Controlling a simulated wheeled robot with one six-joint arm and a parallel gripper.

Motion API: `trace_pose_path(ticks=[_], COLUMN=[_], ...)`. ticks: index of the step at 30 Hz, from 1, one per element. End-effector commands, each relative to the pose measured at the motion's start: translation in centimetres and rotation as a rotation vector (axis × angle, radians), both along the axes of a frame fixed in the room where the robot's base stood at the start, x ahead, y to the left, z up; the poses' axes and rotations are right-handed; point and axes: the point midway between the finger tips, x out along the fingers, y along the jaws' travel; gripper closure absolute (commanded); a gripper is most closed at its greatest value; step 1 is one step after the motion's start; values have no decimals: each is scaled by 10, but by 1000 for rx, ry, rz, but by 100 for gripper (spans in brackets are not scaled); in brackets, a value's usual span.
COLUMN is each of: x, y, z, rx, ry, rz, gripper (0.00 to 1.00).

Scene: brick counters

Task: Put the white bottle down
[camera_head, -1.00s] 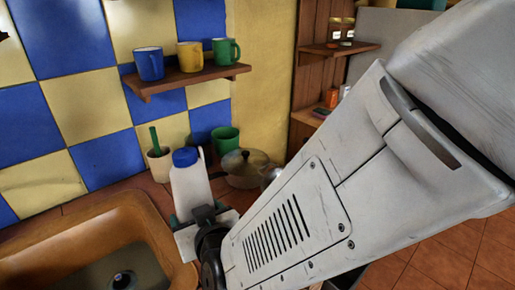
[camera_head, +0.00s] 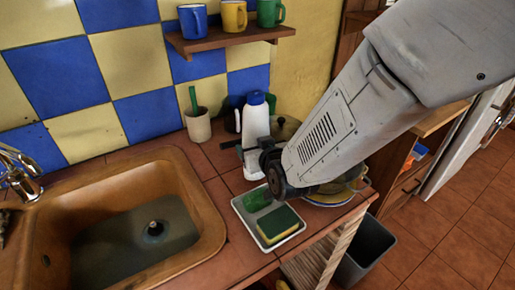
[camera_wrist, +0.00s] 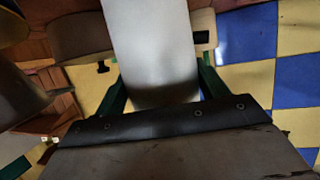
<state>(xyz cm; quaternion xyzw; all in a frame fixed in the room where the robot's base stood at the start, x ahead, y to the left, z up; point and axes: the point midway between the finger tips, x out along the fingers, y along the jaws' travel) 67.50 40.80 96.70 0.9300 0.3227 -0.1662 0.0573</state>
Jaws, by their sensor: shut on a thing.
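The white bottle (camera_head: 256,135) with a blue cap stands upright at the back of the tiled counter in the head view. My gripper (camera_head: 254,153) is shut around its lower part. In the wrist view the white bottle (camera_wrist: 153,45) fills the middle between the dark green fingers of my gripper (camera_wrist: 155,95). Whether the bottle's base touches the counter (camera_head: 218,170) is hard to tell, as the base is partly hidden by my gripper.
A white tray (camera_head: 239,205) with a sponge (camera_head: 278,225) and a green item (camera_head: 258,199) lies in front. The sink (camera_head: 200,215) is at left. A cup (camera_head: 198,125) stands left of the bottle, a pot (camera_head: 287,128) behind right. A mug shelf (camera_head: 230,40) hangs above.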

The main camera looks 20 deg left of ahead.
Motion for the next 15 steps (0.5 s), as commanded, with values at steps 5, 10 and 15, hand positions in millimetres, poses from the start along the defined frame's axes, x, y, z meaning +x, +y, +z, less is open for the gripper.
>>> trace_pose_path(ticks=[5, 10, 15], x=[0, 0, 0], y=[1, 1, 0], z=[-10, -10, -13], rx=[4, 3, 3], ry=[-3, -3, -2], rz=[0, 0, 0], gripper=[54, 54, 11])
